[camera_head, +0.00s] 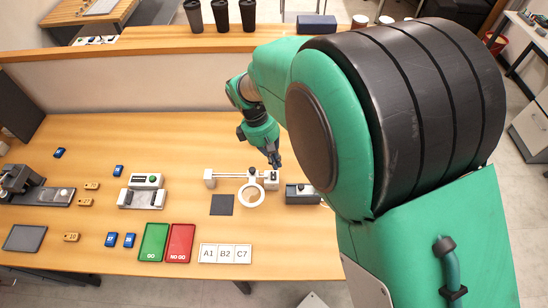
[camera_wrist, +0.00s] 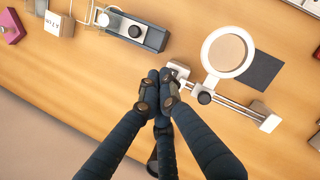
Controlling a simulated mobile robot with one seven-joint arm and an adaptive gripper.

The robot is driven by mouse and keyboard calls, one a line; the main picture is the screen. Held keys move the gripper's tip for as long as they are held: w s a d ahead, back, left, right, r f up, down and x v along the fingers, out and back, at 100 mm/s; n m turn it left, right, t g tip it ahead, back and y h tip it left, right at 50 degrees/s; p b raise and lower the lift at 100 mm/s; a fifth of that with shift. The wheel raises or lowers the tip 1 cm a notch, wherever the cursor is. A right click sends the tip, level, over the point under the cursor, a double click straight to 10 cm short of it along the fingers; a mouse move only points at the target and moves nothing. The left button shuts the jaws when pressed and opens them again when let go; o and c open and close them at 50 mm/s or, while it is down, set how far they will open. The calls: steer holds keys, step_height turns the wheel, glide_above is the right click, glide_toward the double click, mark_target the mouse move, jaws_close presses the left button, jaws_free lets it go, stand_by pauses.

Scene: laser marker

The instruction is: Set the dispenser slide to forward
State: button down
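A dark grey box with a light top strip and a black knob, which looks like the dispenser with its slide, stands at the table's right in the head view (camera_head: 302,194). It also shows at the upper left of the wrist view (camera_wrist: 152,38), with its round black knob (camera_wrist: 135,31) near the middle of its top. I cannot tell for certain which setting the slide is in. My gripper (camera_head: 275,161) hangs above the rail beside the box. In the wrist view, my gripper (camera_wrist: 159,76) has its fingertips together with nothing visible between them, apart from the box.
A white rail stand with a ring (camera_head: 251,194) lies left of the box; the rail's end is close under my fingers. Left are a dark square pad (camera_head: 222,205), a green tray (camera_head: 153,242), a red tray (camera_head: 179,243) and a label card (camera_head: 225,254).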

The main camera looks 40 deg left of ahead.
mark_target(297, 188)
steer(key=d+f, duration=0.1)
steer(key=f, duration=0.1)
steer(key=w+d+f, duration=0.1)
steer(key=d+f, duration=0.2)
steer(key=f, duration=0.1)
steer(key=shift+w+d+f+b, duration=0.15)
steer(key=shift+f+b, duration=0.15)
steer(key=shift+b, duration=0.1)
steer(key=shift+w+d+f, duration=0.15)
steer(key=shift+w+d, duration=0.1)
steer(key=shift+d, duration=0.4)
steer(key=shift+w+d+p, duration=0.4)
steer(key=shift+w+d, duration=0.2)
steer(key=shift+d, duration=0.2)
steer(key=shift+d+f, duration=0.15)
steer(key=shift+d, duration=0.05)
